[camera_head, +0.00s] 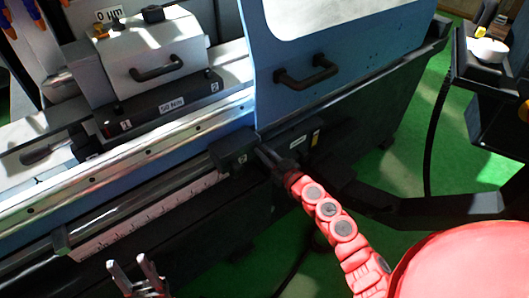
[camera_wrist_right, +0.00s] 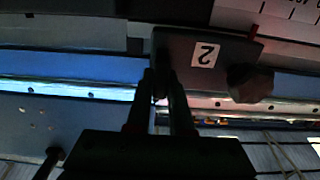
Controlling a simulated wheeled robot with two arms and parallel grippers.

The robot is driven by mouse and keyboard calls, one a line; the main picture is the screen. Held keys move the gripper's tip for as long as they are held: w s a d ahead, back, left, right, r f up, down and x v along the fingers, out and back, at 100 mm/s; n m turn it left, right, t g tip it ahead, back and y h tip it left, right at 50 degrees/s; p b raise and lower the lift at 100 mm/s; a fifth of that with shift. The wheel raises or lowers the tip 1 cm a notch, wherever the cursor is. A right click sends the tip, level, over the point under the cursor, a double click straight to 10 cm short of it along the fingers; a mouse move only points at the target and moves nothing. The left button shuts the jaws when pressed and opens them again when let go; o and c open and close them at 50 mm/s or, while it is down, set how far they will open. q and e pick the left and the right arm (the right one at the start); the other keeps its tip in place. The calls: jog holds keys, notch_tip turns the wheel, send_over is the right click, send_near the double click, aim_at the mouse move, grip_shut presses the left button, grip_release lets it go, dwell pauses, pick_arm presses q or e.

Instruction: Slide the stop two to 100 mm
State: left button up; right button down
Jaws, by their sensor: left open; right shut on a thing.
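Stop two (camera_head: 228,152) is a dark block on the rail along the front of the blue machine, at the right end of the visible scale (camera_head: 140,222). In the right wrist view stop two (camera_wrist_right: 228,52) carries a white label with a 2, and a dark knob (camera_wrist_right: 250,84) sticks out from it. My right gripper (camera_head: 262,153) is shut on stop two at its right side; in the wrist view its fingers (camera_wrist_right: 162,88) meet the block's edge. The exact contact is dark. My left gripper (camera_head: 137,268) is open and empty, low in the head view. The scale's numbers are unreadable.
Another dark stop (camera_head: 60,240) sits at the scale's left end. A blue door with a black handle (camera_head: 306,72) stands above the rail. A black arm (camera_head: 430,208) juts out at the right. The rail between the two stops looks clear.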

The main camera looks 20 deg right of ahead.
aim_at(243, 168)
dwell(0.5)
jog(key=shift+s+a+p, duration=0.15)
jog(key=shift+a+p, duration=0.15)
jog(key=shift+a, duration=0.15)
jog(key=s+a+p, duration=0.1)
jog(key=a, duration=0.1)
jog(key=a+p, duration=0.1)
jog(key=a, duration=0.2)
jog(key=s+a+p, duration=0.1)
jog(key=a, duration=0.1)
jog(key=shift+s+a+r, duration=0.15)
jog(key=shift+s+a, duration=0.1)
jog(key=shift+s, duration=0.1)
jog(key=s+a+b, duration=0.4)
jog(key=a+b, duration=0.2)
jog(key=a, duration=0.6)
jog(key=s+a+b, duration=0.5)
jog(key=a+b, duration=0.1)
jog(key=a, duration=0.6)
jog(key=shift+a, duration=0.3)
